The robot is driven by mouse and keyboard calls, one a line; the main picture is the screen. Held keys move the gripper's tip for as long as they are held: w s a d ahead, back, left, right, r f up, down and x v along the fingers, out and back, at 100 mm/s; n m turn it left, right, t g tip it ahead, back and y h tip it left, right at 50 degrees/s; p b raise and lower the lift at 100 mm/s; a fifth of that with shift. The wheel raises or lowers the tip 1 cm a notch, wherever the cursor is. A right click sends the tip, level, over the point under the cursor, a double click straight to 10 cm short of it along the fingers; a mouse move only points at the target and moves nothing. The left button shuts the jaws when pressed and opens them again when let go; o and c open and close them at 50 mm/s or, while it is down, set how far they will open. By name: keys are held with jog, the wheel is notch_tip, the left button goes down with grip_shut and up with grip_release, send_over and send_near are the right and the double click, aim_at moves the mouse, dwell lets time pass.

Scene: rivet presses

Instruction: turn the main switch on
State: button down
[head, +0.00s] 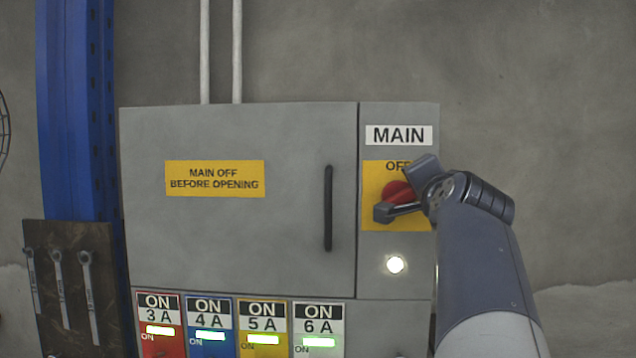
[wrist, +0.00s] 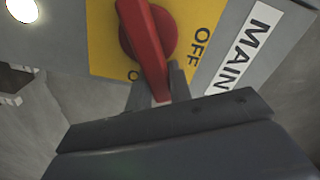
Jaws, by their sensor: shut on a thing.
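The main switch is a red rotary knob (head: 397,191) on a yellow plate (head: 375,217) below the MAIN label. In the wrist view its red handle (wrist: 149,40) lies between the OFF print and a partly hidden "O" print, closer to the "O". My gripper (head: 403,189) reaches it from the right, with one finger above and one below the knob. In the wrist view my gripper (wrist: 157,90) is shut on the end of the handle. The fingers hide part of the plate's lettering.
A round white lamp (head: 395,264) glows below the switch. The closed cabinet door (head: 240,235) with a black handle (head: 328,208) is to the left. Several lit switches marked ON, such as 3 A (head: 160,330), line the bottom. Wrenches hang on a board (head: 75,300) at far left.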

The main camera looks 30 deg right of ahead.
jog(key=m, duration=0.1)
jog(key=f+m, duration=0.1)
jog(key=m, duration=0.2)
jog(key=shift+s+d+f, duration=0.15)
jog(key=shift+s+d, duration=0.05)
jog(key=shift+d, duration=0.05)
jog(key=shift+f+m+p, duration=0.35)
jog(key=shift+m, duration=0.75)
jog(key=shift+f, duration=0.1)
jog(key=c, duration=1.3)
grip_release()
